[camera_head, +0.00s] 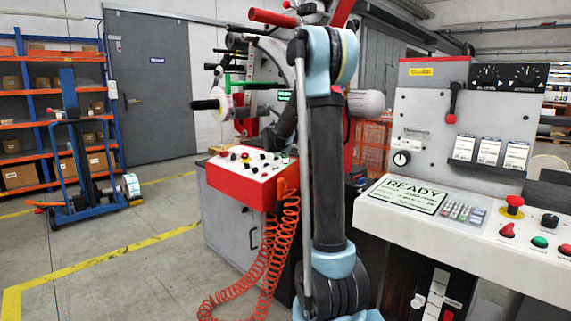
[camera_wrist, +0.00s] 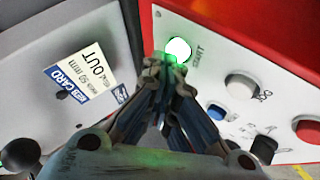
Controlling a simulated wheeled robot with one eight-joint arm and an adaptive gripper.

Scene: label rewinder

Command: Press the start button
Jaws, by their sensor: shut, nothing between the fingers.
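The start button (camera_wrist: 179,50) glows white-green on a white panel in the wrist view, with a label beside it that seems to read START. My gripper (camera_wrist: 166,66) is shut and empty, its fingertips right at the lower-left edge of the button. Green light falls on the fingertips. I cannot tell whether they touch or press the button. In the head view my arm stands in front of the red-edged control panel (camera_head: 232,172), and the fingertips are hard to make out there.
A grey-white button (camera_wrist: 241,87), a blue button (camera_wrist: 215,111) and a red button (camera_wrist: 308,129) lie on the same panel. A CARD OUT label (camera_wrist: 82,75) is on the grey surface at left. Orange coiled hoses (camera_head: 270,255) hang below the panel. A READY display (camera_head: 408,195) is at right.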

